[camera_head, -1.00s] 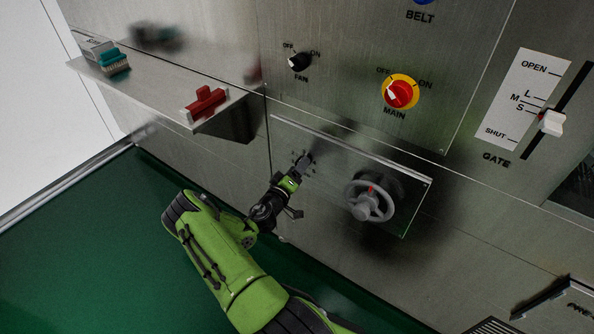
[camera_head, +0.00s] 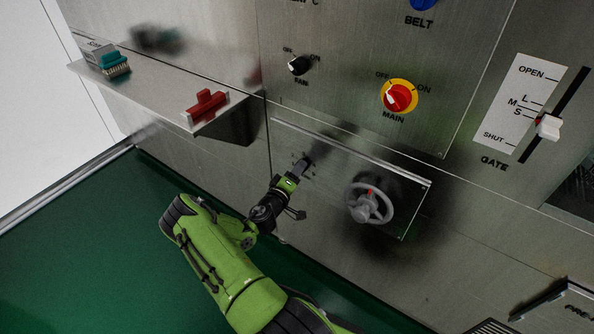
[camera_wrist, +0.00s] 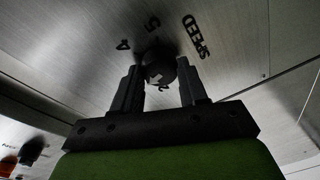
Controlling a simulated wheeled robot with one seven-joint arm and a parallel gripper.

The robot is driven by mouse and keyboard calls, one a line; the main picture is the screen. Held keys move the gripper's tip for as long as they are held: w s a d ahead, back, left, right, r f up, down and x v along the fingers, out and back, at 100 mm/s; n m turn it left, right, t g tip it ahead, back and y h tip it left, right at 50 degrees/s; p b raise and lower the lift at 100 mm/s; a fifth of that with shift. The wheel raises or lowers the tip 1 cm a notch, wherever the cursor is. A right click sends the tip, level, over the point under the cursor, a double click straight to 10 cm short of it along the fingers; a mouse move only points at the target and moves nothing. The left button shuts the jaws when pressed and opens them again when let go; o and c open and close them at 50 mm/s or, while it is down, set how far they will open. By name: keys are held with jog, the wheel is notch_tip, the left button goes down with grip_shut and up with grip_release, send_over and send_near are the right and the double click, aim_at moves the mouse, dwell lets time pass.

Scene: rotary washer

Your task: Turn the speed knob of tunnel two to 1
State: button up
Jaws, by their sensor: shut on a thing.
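The dark round speed knob (camera_wrist: 160,71) sits on the steel panel in the wrist view, beside the word SPEED and the numbers 5 and 4. My gripper (camera_wrist: 160,84) has one dark finger on each side of it and is shut on it. Part of the knob and its dial is hidden by the fingers. In the head view my gripper (camera_head: 305,168) reaches the lower panel, left of the grey handwheel, and hides the knob. The knob's exact setting and the tunnel number cannot be read.
A grey handwheel (camera_head: 369,203) stands out close to the right of my gripper, by a clear plate (camera_head: 410,205). A steel shelf (camera_head: 150,95) with a brush (camera_head: 112,64) and red block (camera_head: 206,105) juts out at upper left. Green floor (camera_head: 80,250) is clear.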

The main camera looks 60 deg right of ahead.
jog(key=n+g+p, duration=0.1)
jog(key=n, duration=0.5)
jog(key=n+g+y+p, duration=0.1)
jog(key=n+p, duration=0.1)
jog(key=n, duration=0.5)
jog(key=n+g+p, duration=0.1)
jog(key=n+p, duration=0.1)
jog(key=n, duration=0.4)
jog(key=shift+w+n+y, duration=0.2)
jog(key=shift+n+y, duration=0.1)
dwell(0.5)
jog(key=o, duration=1.1)
jog(key=shift+c, duration=0.2)
jog(key=p+v, duration=0.3)
jog(key=v, duration=1.2)
jog(key=shift+w+a, duration=0.25)
jog(key=shift+a, duration=0.05)
